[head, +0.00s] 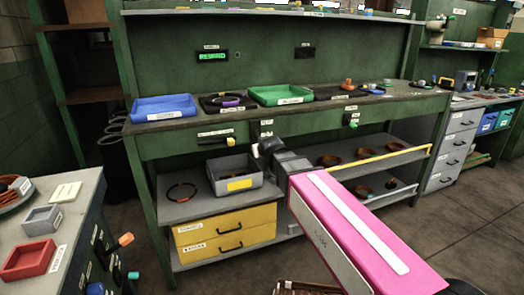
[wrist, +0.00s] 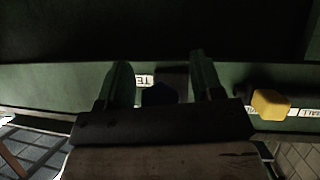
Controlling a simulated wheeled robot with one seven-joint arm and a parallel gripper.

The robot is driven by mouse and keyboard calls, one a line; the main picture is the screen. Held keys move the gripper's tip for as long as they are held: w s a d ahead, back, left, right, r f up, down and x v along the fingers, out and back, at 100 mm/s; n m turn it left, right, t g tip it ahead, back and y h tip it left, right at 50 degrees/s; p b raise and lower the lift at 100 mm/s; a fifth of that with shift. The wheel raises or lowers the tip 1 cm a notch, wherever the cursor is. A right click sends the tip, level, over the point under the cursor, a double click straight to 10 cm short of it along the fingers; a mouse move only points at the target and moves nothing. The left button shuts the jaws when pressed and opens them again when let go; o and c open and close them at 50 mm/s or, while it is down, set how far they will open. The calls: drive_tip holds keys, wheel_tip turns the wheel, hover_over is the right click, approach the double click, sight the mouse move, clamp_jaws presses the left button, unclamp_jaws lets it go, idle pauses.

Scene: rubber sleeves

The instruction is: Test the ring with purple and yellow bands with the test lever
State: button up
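A ring with a purple band (head: 229,104) lies on a black fixture (head: 208,108) on the green workbench, between the blue and green trays; its yellow band is too small to confirm. My gripper (head: 258,149) is at the bench's front edge, below that fixture. In the wrist view my gripper (wrist: 160,82) has its two fingers apart. A dark knob or block (wrist: 160,94) shows between them, beside a partly hidden label (wrist: 144,80) starting "TE". I cannot tell whether the fingers touch it. This may be the test lever.
A yellow knob (head: 231,140) sticks out left of my gripper; it also shows in the wrist view (wrist: 270,104). A display (head: 212,56) has lit green letters. A grey bin (head: 235,185) and yellow drawers (head: 225,235) are below. A side table (head: 80,210) stands at left.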

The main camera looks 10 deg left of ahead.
idle(0.3)
drive_tip(key=v, duration=1)
drive_tip(key=shift+s+d+r, duration=0.15)
drive_tip(key=shift+s, duration=0.2)
drive_tip(key=s+d+f+m+g+h, duration=0.2)
drive_tip(key=d+f+m+g+h, duration=0.45)
drive_tip(key=d+f, duration=1.75)
drive_tip(key=s+d+f+g+y, duration=0.2)
drive_tip(key=s+d+f+g, duration=0.3)
drive_tip(key=d, duration=0.3)
drive_tip(key=shift+s+d+f, duration=0.4)
drive_tip(key=shift+s+f, duration=0.25)
drive_tip(key=shift+f, duration=0.05)
drive_tip(key=shift+n, duration=0.25)
